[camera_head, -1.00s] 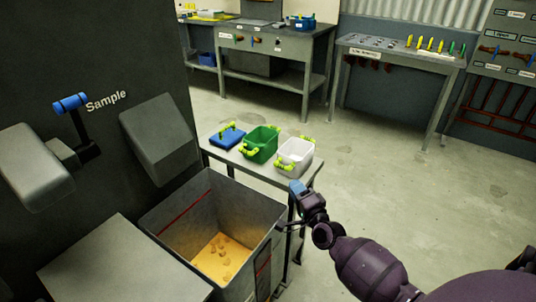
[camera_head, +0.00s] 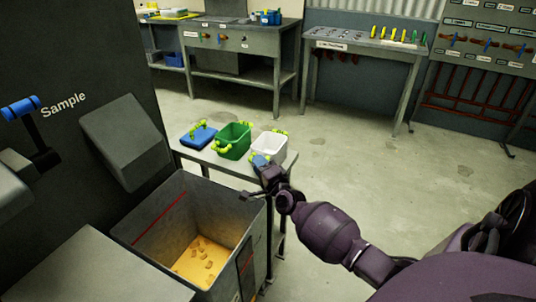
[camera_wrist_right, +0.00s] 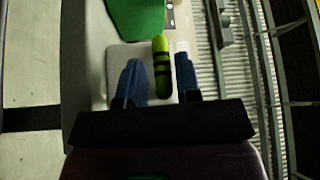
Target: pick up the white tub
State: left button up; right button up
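The white tub (camera_head: 269,147) stands at the right end of a small grey table, with yellow-green handles on its rim. My right gripper (camera_head: 260,164) is at the tub's near side and hides part of it. In the right wrist view the two blue fingers of the gripper (camera_wrist_right: 160,80) are apart. A yellow-green handle with dark bands (camera_wrist_right: 161,66) lies between them, with a gap on each side. The pale tub (camera_wrist_right: 118,53) shows behind the fingers. My left gripper is not in view.
A green tub (camera_head: 234,141) stands close to the left of the white tub, and a blue container (camera_head: 198,136) is beyond it. An open grey bin (camera_head: 150,232) with yellow contents is in front of the small table (camera_head: 218,161). Open floor lies to the right.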

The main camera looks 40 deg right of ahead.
jog(key=shift+w+d+r, duration=0.1)
jog(key=shift+w+r, duration=0.05)
jog(key=shift+w, duration=0.55)
grip_shut()
jog(key=shift+r, duration=0.1)
